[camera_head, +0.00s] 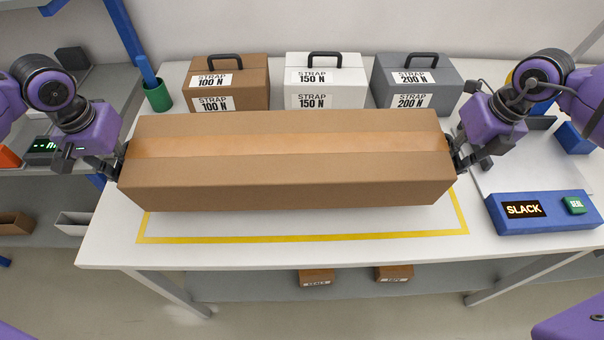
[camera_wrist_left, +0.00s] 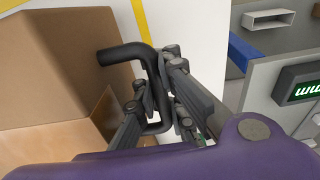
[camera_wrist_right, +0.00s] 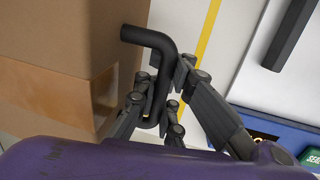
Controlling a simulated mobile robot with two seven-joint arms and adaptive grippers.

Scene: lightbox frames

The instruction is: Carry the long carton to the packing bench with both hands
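The long brown carton (camera_head: 290,180), with a lighter tape band along its top, is level over the white packing bench (camera_head: 250,258). It lies at or behind a yellow outline (camera_head: 300,238) on the bench top. A soft shadow shows under its front edge; I cannot tell whether its underside touches the bench. My left gripper (camera_wrist_left: 158,100) is shut on the black bent handle (camera_wrist_left: 125,54) at the carton's left end. My right gripper (camera_wrist_right: 160,92) is shut on the matching handle (camera_wrist_right: 145,36) at the right end. The outline's back part is hidden behind the carton.
Behind the carton stand three strap cases: brown 100 N (camera_head: 240,75), white 150 N (camera_head: 325,75) and grey 200 N (camera_head: 417,75). A green cup (camera_head: 158,96) stands back left. A blue box (camera_head: 540,211) reading SLACK, with a green SEAL button (camera_head: 575,205), sits right. The bench's front strip is clear.

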